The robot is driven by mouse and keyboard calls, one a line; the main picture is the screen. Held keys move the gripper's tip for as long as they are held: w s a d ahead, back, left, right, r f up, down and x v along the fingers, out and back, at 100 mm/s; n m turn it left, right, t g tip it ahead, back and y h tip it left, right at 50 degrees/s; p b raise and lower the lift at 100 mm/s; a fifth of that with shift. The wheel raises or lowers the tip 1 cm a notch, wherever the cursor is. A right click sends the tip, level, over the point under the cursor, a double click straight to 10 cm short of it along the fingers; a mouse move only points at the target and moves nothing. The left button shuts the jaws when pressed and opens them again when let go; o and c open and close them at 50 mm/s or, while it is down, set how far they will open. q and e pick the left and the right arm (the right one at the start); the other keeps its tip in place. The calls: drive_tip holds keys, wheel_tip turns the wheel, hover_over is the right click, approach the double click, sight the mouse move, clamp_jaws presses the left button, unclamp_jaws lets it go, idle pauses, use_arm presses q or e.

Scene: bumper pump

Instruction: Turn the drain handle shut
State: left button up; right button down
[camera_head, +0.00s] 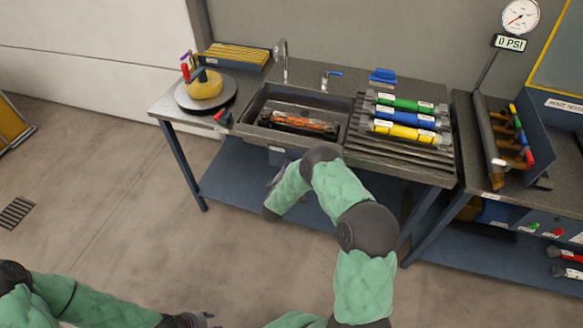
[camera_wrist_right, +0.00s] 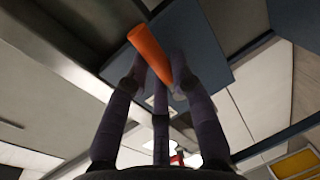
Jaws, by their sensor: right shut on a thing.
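The drain handle (camera_wrist_right: 149,50) shows in the right wrist view as an orange rod, slanting up to the left under the bench. My right gripper (camera_wrist_right: 160,84) has its fingers closed around the lower end of this rod. In the head view my right gripper (camera_head: 276,178) is small and partly hidden by its own arm, below the front edge of the sink (camera_head: 258,104). The drain handle cannot be made out in the head view. My left gripper (camera_head: 198,318) is low at the bottom edge, away from the bench, and its fingers are unclear.
An orange-and-black part (camera_head: 300,122) lies in the sink, under a tap (camera_head: 284,60). Green, blue and yellow cylinders (camera_head: 403,122) lie on the ribbed board to the right. A round plate (camera_head: 228,102) with a yellow piece stands left.

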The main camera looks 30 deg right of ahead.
drive_tip(key=shift+r+n, duration=0.25)
drive_tip(key=shift+n, duration=0.25)
drive_tip(key=c, duration=1)
unclamp_jaws()
drive_tip(key=shift+c, duration=0.2)
drive_tip(key=shift+a, duration=0.1)
drive_tip(key=v, duration=1.1)
drive_tip(key=shift+s+a, duration=0.2)
drive_tip(key=shift+a, duration=0.1)
drive_tip(key=shift+r, duration=0.1)
